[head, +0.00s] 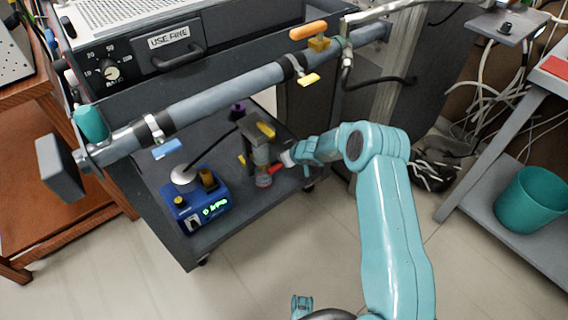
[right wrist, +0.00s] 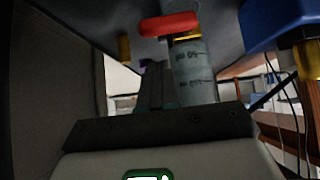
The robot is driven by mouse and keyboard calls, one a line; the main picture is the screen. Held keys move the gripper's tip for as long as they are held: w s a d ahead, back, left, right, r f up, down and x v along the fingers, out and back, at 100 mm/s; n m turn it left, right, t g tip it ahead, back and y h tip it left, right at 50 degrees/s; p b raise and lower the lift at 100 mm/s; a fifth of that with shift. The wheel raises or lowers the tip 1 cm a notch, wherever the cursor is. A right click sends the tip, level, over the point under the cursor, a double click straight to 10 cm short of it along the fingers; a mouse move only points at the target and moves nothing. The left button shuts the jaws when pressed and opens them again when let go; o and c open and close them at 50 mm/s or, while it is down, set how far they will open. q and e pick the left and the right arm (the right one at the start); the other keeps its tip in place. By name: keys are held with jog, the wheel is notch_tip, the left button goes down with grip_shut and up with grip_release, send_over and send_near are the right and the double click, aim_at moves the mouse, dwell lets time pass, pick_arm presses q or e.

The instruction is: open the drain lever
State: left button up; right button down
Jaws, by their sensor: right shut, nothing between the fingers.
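A red lever (head: 277,169) sits low on a short vertical grey pipe (head: 260,153) above the cart's lower shelf. In the right wrist view the red lever (right wrist: 170,24) lies across the top, beside the grey pipe with markings (right wrist: 195,75). My right gripper (head: 287,159) is shut and empty, just right of the pipe and close to the red lever. Its narrow dark fingers (right wrist: 153,88) also show in the right wrist view, below the lever in the picture. I cannot tell whether they touch it. My left gripper is not in view.
A blue device (head: 198,207) with a lit display stands on the lower shelf (head: 165,200). A large grey pipe (head: 225,88) with an orange handle (head: 308,31) crosses above. A teal bucket (head: 532,198) stands at right. The floor in front is mostly clear.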

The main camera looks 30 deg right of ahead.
aim_at(276, 167)
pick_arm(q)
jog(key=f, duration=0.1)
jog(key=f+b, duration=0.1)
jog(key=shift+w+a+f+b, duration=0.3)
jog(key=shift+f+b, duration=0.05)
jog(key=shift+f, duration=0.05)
pick_arm(e)
notch_tip(276, 167, down, 4)
jog(key=shift+s+r, duration=0.1)
jog(key=shift+r, duration=0.15)
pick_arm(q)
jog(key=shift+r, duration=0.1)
